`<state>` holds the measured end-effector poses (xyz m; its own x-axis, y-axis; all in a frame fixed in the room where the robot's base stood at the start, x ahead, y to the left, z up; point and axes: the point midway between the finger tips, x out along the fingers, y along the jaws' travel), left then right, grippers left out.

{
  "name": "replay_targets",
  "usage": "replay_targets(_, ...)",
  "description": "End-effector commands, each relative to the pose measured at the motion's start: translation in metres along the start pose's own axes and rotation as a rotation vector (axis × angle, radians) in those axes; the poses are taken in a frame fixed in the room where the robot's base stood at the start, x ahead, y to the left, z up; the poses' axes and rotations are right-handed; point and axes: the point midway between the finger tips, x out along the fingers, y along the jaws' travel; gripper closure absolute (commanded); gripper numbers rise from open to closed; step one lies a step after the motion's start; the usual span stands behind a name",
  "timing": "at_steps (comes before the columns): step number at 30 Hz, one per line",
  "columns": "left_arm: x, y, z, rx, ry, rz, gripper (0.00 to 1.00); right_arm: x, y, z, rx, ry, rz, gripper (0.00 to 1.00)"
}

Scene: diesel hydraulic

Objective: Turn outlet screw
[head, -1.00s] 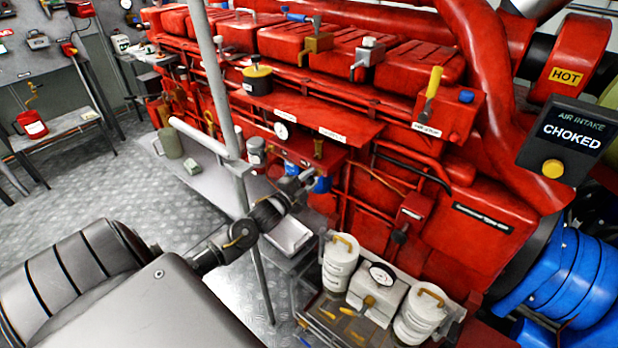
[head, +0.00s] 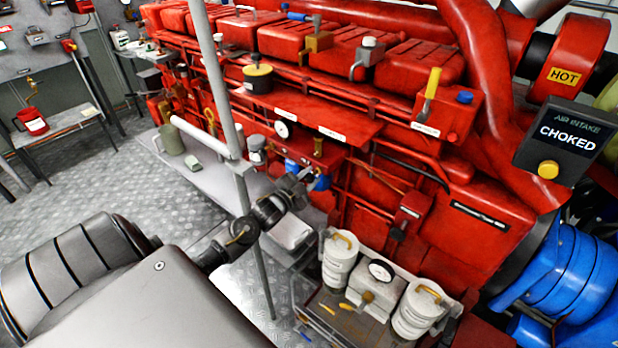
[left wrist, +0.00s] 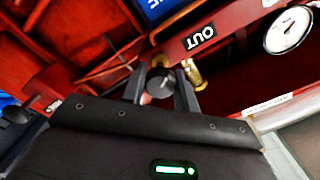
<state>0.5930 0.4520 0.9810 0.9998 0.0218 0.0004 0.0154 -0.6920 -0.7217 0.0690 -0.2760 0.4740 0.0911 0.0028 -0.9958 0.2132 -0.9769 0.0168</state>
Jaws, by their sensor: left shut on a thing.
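My left gripper (head: 304,182) reaches in from the left at the red engine's side, below the shelf with the gauge. In the left wrist view its two fingers (left wrist: 160,88) are shut on a small dark round knob with a grey face, the outlet screw (left wrist: 160,82). A brass fitting (left wrist: 195,76) is just right of the fingers. In the head view the gripper hides the screw. My right gripper is not in view.
A white-faced gauge (left wrist: 288,30) is right of the label. A thin grey upright pole (head: 222,100) stands close to my left wrist. A bench (head: 208,175) lies behind it. White canisters (head: 339,262) stand on a tray at the lower right.

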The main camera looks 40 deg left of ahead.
Motion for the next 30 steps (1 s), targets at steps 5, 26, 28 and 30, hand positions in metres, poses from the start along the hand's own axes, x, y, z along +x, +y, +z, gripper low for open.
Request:
replay_targets(5,0.0,0.0,0.001,0.0,-0.002,0.0,0.93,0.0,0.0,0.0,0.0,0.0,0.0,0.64)
replay_targets(26,-0.016,0.002,0.002,0.002,0.0,0.002,0.48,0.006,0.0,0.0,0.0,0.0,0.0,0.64)
replay_targets(28,-0.029,0.003,0.003,0.002,0.0,0.003,0.48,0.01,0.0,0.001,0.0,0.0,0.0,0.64)
replay_targets(30,-0.043,0.004,0.004,0.002,-0.001,0.004,0.48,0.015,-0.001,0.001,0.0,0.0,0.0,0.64)
